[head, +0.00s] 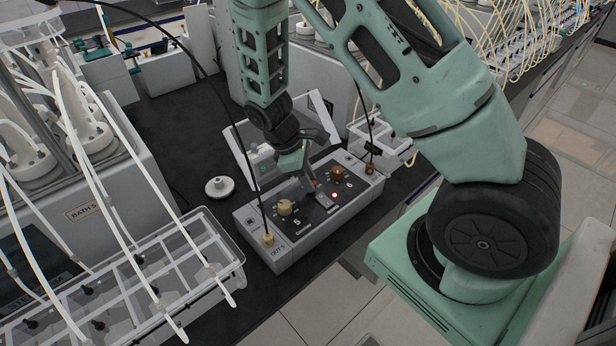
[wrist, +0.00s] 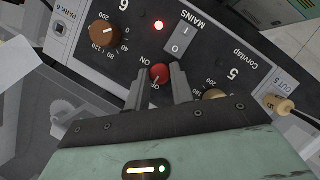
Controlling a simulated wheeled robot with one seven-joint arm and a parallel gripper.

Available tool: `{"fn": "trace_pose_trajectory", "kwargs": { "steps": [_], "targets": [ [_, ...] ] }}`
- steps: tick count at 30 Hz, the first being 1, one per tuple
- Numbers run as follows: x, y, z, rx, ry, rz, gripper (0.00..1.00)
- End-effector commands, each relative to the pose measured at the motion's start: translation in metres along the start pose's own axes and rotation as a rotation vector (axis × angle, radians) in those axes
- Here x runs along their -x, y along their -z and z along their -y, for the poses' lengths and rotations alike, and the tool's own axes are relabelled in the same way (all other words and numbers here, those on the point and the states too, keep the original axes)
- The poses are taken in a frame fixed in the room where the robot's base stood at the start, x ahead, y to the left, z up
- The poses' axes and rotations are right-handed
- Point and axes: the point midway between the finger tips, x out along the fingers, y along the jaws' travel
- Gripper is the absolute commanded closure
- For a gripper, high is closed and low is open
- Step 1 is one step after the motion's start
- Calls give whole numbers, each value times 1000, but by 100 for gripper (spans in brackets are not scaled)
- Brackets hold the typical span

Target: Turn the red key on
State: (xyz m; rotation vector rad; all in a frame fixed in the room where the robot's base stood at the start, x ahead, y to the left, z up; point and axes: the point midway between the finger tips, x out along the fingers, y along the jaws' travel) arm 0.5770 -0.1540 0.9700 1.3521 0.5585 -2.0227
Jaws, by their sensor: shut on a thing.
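The red key (wrist: 160,71) is a small round red knob on the dark panel of a grey control box (head: 318,228). ON and OFF are printed beside it, and in the wrist view a pale mark on the knob seems to face the OFF print. My gripper (head: 312,182) reaches down to the panel from above. In the wrist view its two grey fingers stand either side of the red key and are shut on it. In the head view the fingers largely hide the key.
The box also carries a brown dial (head: 337,172), a beige dial (head: 284,208), a MAINS rocker (wrist: 180,38) and a lit red lamp (head: 333,194). Cables rise from plugs at both ends. A clear open lid stands behind, a white round piece (head: 219,187) lies left, and clear racks flank the box.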

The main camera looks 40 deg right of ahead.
Motion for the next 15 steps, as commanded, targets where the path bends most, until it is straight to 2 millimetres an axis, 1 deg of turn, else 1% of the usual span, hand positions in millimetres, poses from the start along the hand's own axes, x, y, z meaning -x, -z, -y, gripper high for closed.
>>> {"fn": "trace_pose_trajectory", "kwargs": {
  "steps": [8,15],
  "targets": [
    [1,0,-2,-154,65,0,100],
    [1,-1,-4,-359,149,-1,100]
  ]
}}
